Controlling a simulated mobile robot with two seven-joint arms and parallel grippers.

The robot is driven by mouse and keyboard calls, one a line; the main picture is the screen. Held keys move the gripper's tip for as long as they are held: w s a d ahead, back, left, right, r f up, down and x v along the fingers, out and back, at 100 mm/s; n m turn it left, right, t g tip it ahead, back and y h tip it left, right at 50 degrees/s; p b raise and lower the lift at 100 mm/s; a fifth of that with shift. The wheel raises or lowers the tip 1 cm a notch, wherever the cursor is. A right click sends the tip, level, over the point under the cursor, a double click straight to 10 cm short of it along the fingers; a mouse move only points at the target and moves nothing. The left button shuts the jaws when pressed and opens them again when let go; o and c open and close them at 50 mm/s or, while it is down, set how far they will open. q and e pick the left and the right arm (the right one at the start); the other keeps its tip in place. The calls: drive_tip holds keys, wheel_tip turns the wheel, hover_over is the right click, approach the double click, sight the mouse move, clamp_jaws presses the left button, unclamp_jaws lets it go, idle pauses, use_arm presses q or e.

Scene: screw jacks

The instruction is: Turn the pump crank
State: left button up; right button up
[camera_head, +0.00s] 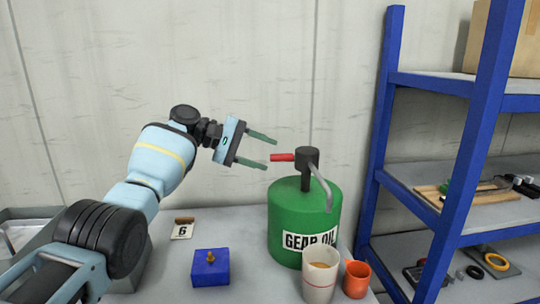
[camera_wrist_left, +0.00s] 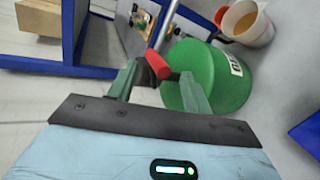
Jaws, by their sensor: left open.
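The pump is a dark grey head (camera_head: 307,160) with a bent spout on top of a green drum labelled GEAR OIL (camera_head: 285,215). Its crank has a red handle (camera_head: 282,157) pointing left. My left gripper (camera_head: 270,152) is open and empty, with its green fingertips just left of the handle, one higher and one lower. In the left wrist view, the red handle (camera_wrist_left: 158,66) appears between the ends of the two fingers, close to them; I see no grip on it. The green drum (camera_wrist_left: 225,85) shows behind the right finger. The right gripper is not in view.
A white cup (camera_head: 319,280) and an orange cup (camera_head: 357,279) stand before the drum. A blue block (camera_head: 210,268) and a card marked 6 (camera_head: 182,232) are on the table (camera_head: 240,225). A blue shelf rack (camera_head: 388,100) stands at right. The wall is close behind.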

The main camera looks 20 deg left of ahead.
use_arm(q)
drive_tip(key=shift+v, duration=2.55)
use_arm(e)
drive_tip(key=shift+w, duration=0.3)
use_arm(q)
drive_tip(key=shift+d, duration=0.1)
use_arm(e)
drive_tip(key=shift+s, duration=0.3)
